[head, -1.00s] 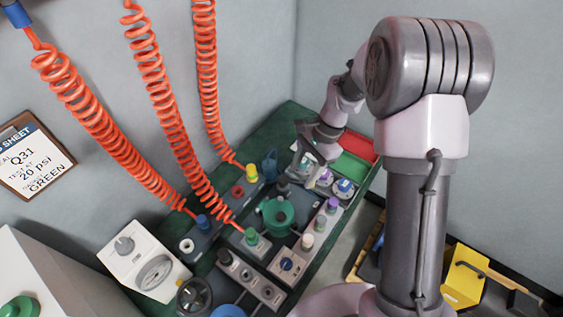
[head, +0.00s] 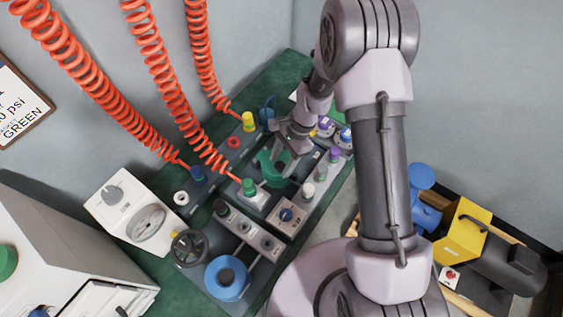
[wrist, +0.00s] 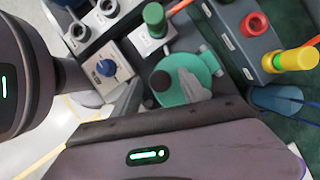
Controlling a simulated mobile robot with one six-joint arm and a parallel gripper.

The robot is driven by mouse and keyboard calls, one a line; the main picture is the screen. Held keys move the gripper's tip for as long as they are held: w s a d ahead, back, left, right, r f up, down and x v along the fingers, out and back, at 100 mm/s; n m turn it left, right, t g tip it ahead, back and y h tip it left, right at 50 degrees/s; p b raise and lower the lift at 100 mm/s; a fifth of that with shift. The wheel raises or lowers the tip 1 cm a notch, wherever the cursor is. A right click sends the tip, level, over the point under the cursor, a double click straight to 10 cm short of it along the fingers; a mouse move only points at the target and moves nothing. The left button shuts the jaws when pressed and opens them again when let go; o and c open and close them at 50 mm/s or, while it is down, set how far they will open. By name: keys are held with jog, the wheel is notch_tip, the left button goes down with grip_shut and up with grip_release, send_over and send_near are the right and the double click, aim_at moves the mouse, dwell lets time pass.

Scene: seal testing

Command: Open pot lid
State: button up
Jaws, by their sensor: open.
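A round green pot with a lid (head: 264,170) stands in the middle of the bench, partly hidden by my gripper in the head view. In the wrist view the green lid (wrist: 203,66) shows from above with a dark knob (wrist: 160,81) on it. My gripper (head: 287,160) is open, low over the pot in the head view. In the wrist view one grey finger overlaps the lid and the other is left of it. I cannot tell whether either finger touches the lid or knob.
A green-capped fitting (head: 249,187) stands close in front of the pot. A blue knob (head: 286,214) is on a nearby panel, and a yellow cap (head: 249,121) is behind. Orange coiled hoses (head: 150,70) hang at the left. A white box with dials (head: 130,210) stands left.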

jog(key=shift+c, duration=0.4)
grip_shut()
dwell(0.9)
